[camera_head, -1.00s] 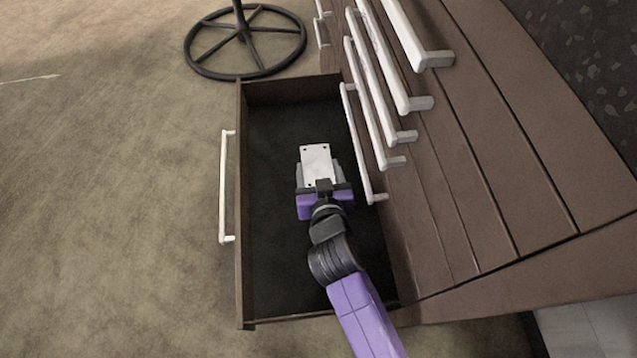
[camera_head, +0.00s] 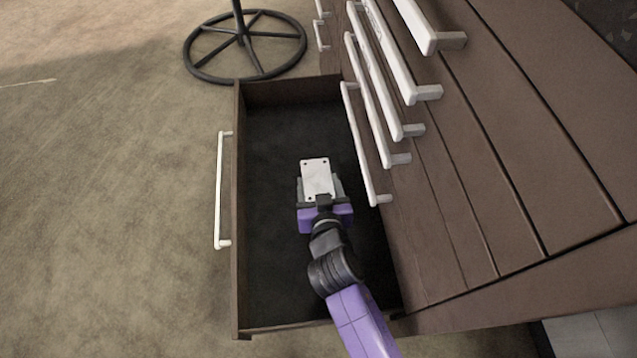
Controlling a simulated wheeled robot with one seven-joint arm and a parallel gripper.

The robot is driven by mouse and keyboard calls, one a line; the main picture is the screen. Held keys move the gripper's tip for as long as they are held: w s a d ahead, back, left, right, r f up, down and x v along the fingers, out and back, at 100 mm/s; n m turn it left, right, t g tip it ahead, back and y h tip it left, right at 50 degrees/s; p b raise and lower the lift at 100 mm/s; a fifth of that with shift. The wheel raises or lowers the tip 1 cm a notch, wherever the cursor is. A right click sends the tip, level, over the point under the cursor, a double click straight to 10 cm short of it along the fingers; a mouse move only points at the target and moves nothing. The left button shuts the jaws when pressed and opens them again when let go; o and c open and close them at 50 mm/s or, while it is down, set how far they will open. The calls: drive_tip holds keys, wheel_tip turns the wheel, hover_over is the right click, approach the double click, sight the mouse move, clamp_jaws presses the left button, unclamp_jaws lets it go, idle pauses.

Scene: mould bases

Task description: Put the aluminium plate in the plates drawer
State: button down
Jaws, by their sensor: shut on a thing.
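The aluminium plate (camera_head: 317,174) is a small pale rectangle with dark holes near its corners. My gripper (camera_head: 319,187) is shut on its near end, with a finger on each side. The plate is over the open drawer (camera_head: 236,285), inside its outline as seen from above. The drawer is brown with a dark, empty-looking floor and a white bar handle on its left front. I cannot tell whether the plate touches the drawer floor. The gripper body hides part of the floor.
The brown cabinet (camera_head: 470,190) rises at the right, with several shut drawers and white bar handles (camera_head: 366,145) sticking out close to my gripper. A round dark stand base (camera_head: 245,45) is on the floor beyond the drawer. The floor at left is clear.

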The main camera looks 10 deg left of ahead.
drive_tip(key=shift+f, duration=0.25)
drive_tip(key=shift+c, duration=1.9)
unclamp_jaws()
drive_tip(key=shift+f, duration=0.15)
drive_tip(key=shift+o, duration=0.3)
drive_tip(key=shift+s+f, duration=0.1)
drive_tip(key=shift+d, duration=0.1)
drive_tip(key=shift+r+p, duration=0.35)
drive_tip(key=shift+r, duration=0.2)
drive_tip(key=p+v, duration=0.2)
drive_tip(key=v, duration=0.5)
drive_tip(key=shift+s+r+p, duration=0.15)
drive_tip(key=shift+r+p, duration=0.15)
drive_tip(key=shift+p, duration=0.05)
